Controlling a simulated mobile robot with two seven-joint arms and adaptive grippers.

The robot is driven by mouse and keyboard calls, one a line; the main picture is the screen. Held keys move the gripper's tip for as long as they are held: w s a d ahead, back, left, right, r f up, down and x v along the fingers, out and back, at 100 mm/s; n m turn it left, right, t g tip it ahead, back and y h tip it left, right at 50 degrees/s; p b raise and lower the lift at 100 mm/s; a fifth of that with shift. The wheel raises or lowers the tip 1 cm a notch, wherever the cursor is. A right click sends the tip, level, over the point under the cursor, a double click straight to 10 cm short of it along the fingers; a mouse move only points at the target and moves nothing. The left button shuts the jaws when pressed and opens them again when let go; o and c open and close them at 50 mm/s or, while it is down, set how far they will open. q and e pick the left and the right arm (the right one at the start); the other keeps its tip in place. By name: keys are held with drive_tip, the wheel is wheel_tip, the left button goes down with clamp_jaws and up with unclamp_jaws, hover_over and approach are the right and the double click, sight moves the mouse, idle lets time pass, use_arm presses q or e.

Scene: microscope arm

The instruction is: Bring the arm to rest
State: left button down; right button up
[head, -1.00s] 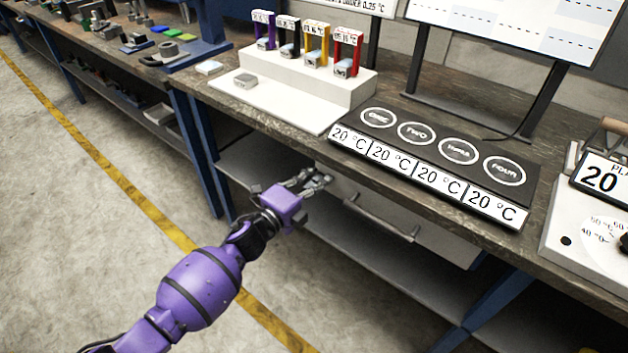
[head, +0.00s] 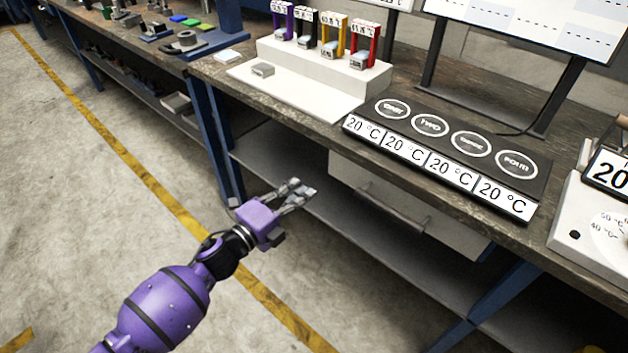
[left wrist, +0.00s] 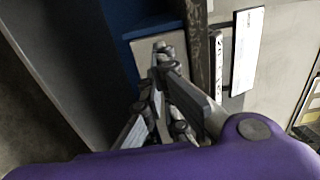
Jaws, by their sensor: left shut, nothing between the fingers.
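My left gripper (head: 300,192) is at the end of my purple arm (head: 165,305), in front of the workbench and below the level of its top. Its fingers are shut and hold nothing. In the left wrist view the gripper (left wrist: 165,55) shows its grey fingers together, with the bench edge beyond. In the head view it is apart from the drawer (head: 400,205) under the bench, to the left of the drawer's handle. My right gripper is not in view.
On the bench (head: 225,80) stand a black panel (head: 450,150) with four circles and 20 °C readouts, a white stepped stand (head: 300,105) with coloured holders, and a white dial box (head: 590,215) at right. A lower shelf (head: 270,160) runs behind the gripper. The floor at left is clear.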

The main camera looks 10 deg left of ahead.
use_arm(q)
drive_tip(key=s+a+f+n+g+y+p, duration=0.1)
drive_tip(key=s+a+f+n+y+p, duration=0.25)
drive_tip(key=s+n, duration=0.55)
drive_tip(key=s+a+f+n+g+y+p, duration=0.1)
drive_tip(key=s+a+f+n+y+p, duration=0.25)
drive_tip(key=s+n, duration=0.5)
drive_tip(key=s+a+f+n+g+y+p, duration=0.1)
drive_tip(key=s+n+g+p, duration=0.1)
drive_tip(key=s, duration=1)
drive_tip(key=s+a+f+n+g+y+p, duration=0.1)
drive_tip(key=s+n, duration=0.4)
drive_tip(key=s, duration=0.8)
drive_tip(key=shift+f+g+y+p, duration=0.3)
drive_tip(key=shift+f+g+p, duration=0.3)
drive_tip(key=shift+g, duration=0.1)
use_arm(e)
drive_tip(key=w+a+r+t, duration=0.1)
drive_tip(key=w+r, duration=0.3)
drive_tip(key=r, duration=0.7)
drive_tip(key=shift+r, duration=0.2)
use_arm(q)
drive_tip(key=shift+a, duration=0.1)
